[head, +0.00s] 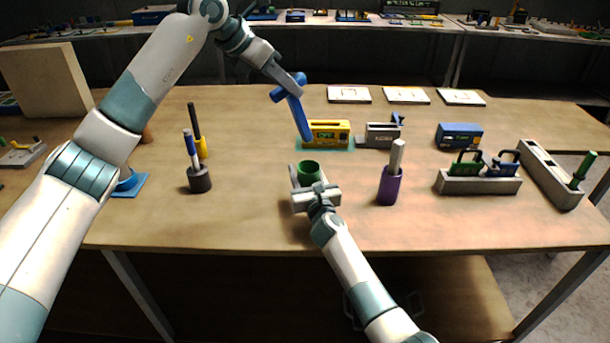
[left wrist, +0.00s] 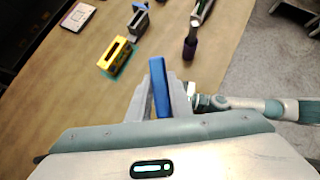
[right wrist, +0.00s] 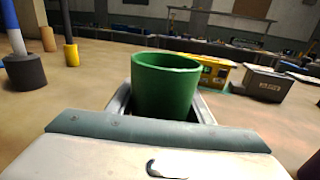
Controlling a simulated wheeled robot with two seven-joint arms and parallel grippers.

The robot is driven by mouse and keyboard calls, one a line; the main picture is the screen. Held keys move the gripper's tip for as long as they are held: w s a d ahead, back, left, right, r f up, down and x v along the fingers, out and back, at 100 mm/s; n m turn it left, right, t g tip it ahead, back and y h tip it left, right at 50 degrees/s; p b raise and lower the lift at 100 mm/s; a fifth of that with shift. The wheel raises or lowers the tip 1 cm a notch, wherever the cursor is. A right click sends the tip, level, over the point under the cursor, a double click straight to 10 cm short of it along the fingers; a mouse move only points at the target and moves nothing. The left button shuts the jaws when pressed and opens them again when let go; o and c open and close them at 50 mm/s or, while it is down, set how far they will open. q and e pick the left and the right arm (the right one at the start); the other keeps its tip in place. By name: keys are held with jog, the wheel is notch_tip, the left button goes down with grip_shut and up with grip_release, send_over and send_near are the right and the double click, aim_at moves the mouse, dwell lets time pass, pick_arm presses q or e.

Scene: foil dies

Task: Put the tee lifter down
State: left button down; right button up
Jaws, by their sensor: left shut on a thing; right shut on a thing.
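The blue tee lifter (head: 298,112) is held in the air by my left gripper (head: 293,84), which is shut on it. The tool hangs tilted above the table, left of the yellow slotted block. In the left wrist view the blue bar (left wrist: 160,88) stands between the two fingers. My right gripper (head: 312,190) is shut on a green cup (head: 309,169) near the middle of the table. The cup is upright, and its open rim (right wrist: 165,64) faces up in the right wrist view. The cup's inside bottom is hidden.
A yellow slotted block (head: 328,134) on a teal mat and a grey slotted block (head: 381,136) stand behind. A purple cup (head: 389,187) with a grey-handled tool is right of the green cup. A dark cup (head: 199,180) holds a blue-and-white tool at left. The front left tabletop is clear.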

aim_at(309, 139)
pick_arm(q)
jog(key=shift+w+d+f+n, duration=0.1)
jog(key=shift+w+d+n, duration=0.15)
jog(key=shift+d, duration=0.2)
jog(key=d+n+y, duration=0.1)
jog(key=w+d+f+n+y, duration=0.1)
jog(key=w+d+n+y, duration=0.1)
jog(key=shift+d+f, duration=0.25)
jog(key=shift+f, duration=0.05)
jog(key=shift+w+d+f+n+g+y, duration=0.15)
jog(key=shift+w+n+y, duration=0.1)
jog(key=shift+n+y, duration=0.3)
jog(key=shift+w+r+n+g+y, duration=0.1)
jog(key=shift+w+n+g+y, duration=0.2)
jog(key=shift+n, duration=0.4)
jog(key=shift+s, duration=0.1)
jog(key=shift+f, duration=0.1)
notch_tip(309, 139, down, 14)
jog(key=shift+f, duration=1.95)
jog(key=shift+f, duration=0.1)
